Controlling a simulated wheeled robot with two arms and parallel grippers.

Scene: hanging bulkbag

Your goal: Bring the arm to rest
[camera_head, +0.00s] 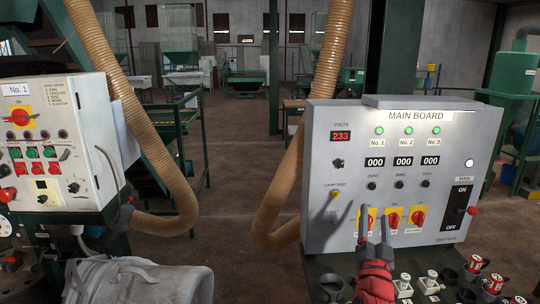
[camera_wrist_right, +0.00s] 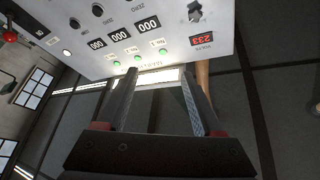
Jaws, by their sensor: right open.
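My right gripper (camera_head: 375,224) is in front of the lower part of the grey main board (camera_head: 320,225), with its fingers pointing up. Its fingers are open and nothing is between them. They overlap the row of red-and-yellow rotary switches (camera_head: 393,219), and I cannot tell whether they touch the board. In the right wrist view the two parted fingers of my right gripper (camera_wrist_right: 161,82) stand before the tilted board (camera_wrist_right: 165,28). My left gripper is not in view.
A No. 1 control box (camera_head: 88,150) stands at the left. Two ribbed tan hoses (camera_head: 150,150) hang down between box and board. A grey fabric bag (camera_head: 140,283) lies at the lower left. Red plugs (camera_head: 475,264) and sockets sit below the board. The floor (camera_head: 232,170) between is open.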

